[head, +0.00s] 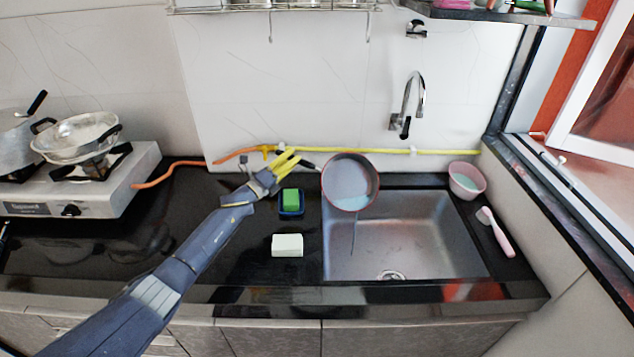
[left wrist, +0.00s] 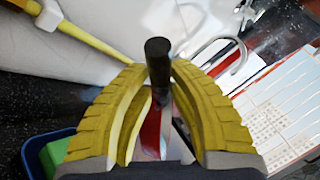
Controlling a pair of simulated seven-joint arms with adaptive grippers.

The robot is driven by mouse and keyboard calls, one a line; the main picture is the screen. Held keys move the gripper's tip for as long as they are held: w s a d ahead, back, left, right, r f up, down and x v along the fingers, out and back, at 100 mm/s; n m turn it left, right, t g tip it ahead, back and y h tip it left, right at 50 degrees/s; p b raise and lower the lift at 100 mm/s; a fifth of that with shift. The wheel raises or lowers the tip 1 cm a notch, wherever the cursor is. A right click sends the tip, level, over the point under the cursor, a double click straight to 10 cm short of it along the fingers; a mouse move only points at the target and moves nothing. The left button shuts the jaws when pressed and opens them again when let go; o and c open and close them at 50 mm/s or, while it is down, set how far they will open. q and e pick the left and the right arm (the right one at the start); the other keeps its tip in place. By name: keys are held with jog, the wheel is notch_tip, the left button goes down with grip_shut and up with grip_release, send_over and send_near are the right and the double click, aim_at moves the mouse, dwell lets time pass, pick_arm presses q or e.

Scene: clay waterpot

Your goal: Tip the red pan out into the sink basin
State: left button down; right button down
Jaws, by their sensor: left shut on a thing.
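The red pan (head: 338,203) is over the back left part of the sink basin (head: 430,245). It is tilted, its opening facing the head camera, with pale blue liquid (head: 353,202) by its lower rim. A thin line runs down below that rim; I cannot tell whether it is liquid. My left gripper (head: 291,161) is to the left of the pan, shut on its black handle (head: 309,165). In the left wrist view the handle (left wrist: 158,55) stands between the yellow fingers, with a red strip of the pan (left wrist: 152,135) behind them. My right gripper is not in view.
A green sponge (head: 290,196) in a blue tray and a white block (head: 287,245) are left of the basin. A pink bowl (head: 467,181) and pink brush (head: 497,233) are right of it. The faucet (head: 410,100) is above. A stove (head: 110,190) stands far left.

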pick_arm(q)
jog(key=shift+s+r, duration=0.15)
dwell(0.6)
jog(key=shift+s+d+r+m+h, duration=0.3)
jog(key=shift+s+r+m+h, duration=0.2)
jog(key=shift+s+m, duration=0.15)
jog(key=shift+s, duration=0.15)
dwell(1.2)
jog(key=shift+s+d+r+m+t+h, duration=0.15)
jog(key=shift+s+r+m+h, duration=0.1)
jog(key=shift+s+m, duration=0.2)
jog(key=shift+s+d+r+m+t+h, duration=0.15)
jog(key=shift+s+r+m, duration=0.05)
jog(key=shift+s+m, duration=0.2)
jog(key=shift+s+d+r, duration=0.1)
jog(key=shift+s+r, duration=0.05)
jog(key=shift+s, duration=0.05)
dwell(1.1)
jog(key=shift+s+d+r+m+h, duration=0.15)
jog(key=shift+s+r+m+h, duration=0.1)
jog(key=shift+s+m, duration=0.15)
jog(key=shift+s+d+r+m+h, duration=0.1)
jog(key=shift+s+m+h, duration=0.15)
jog(key=shift+m, duration=0.15)
jog(key=shift+s+d+r+m, duration=0.1)
jog(key=shift+s+r+m, duration=0.05)
jog(key=shift+s+m, duration=0.2)
dwell(0.9)
